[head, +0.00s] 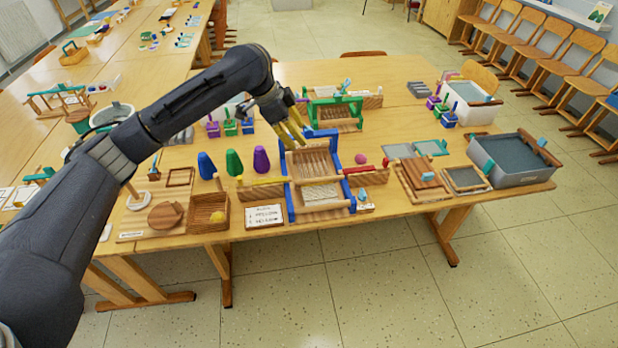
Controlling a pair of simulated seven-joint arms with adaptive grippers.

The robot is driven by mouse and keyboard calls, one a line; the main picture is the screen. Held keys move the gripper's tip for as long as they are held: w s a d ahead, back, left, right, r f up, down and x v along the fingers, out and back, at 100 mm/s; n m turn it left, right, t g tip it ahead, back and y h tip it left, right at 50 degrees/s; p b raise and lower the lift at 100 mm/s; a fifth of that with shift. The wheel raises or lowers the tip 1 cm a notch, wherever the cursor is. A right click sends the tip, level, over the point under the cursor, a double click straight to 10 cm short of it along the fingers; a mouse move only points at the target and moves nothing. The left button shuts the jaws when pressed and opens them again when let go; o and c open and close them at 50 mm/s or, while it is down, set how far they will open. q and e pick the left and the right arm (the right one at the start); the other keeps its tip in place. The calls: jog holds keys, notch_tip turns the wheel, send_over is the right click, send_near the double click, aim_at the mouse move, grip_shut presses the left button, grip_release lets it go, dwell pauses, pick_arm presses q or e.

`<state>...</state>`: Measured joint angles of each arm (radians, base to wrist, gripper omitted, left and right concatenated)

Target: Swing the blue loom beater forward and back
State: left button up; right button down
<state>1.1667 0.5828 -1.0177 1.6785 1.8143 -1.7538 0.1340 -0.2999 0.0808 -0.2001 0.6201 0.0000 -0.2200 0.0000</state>
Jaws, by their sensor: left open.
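The small table loom (289,201) with a blue frame stands near the front edge of the wooden table, with pale warp threads and wooden rollers. Its blue beater (322,133) shows as a blue piece at the loom's back, partly hidden by my left gripper. My left gripper (292,137) has yellowish fingers, is open and points down at the loom's back left, close to the beater. I cannot tell whether they touch. My right gripper is not in view.
A green-framed loom (335,103) stands behind the blue one. Blue, green and purple yarn cones (234,163) stand to the left, near a wooden box (208,213). A grey tub (512,160) and flat frames (466,179) lie to the right. A printed card (264,216) is in front.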

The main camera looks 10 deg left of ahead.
pick_arm(q)
jog(key=s+g, duration=0.1)
jog(key=s, duration=0.1)
jog(key=n, duration=0.1)
send_near(316, 179)
jog(key=x, duration=0.9)
jog(key=shift+w+d+f, duration=0.15)
jog(key=shift+f, duration=0.05)
jog(key=shift+c, duration=0.4)
grip_shut()
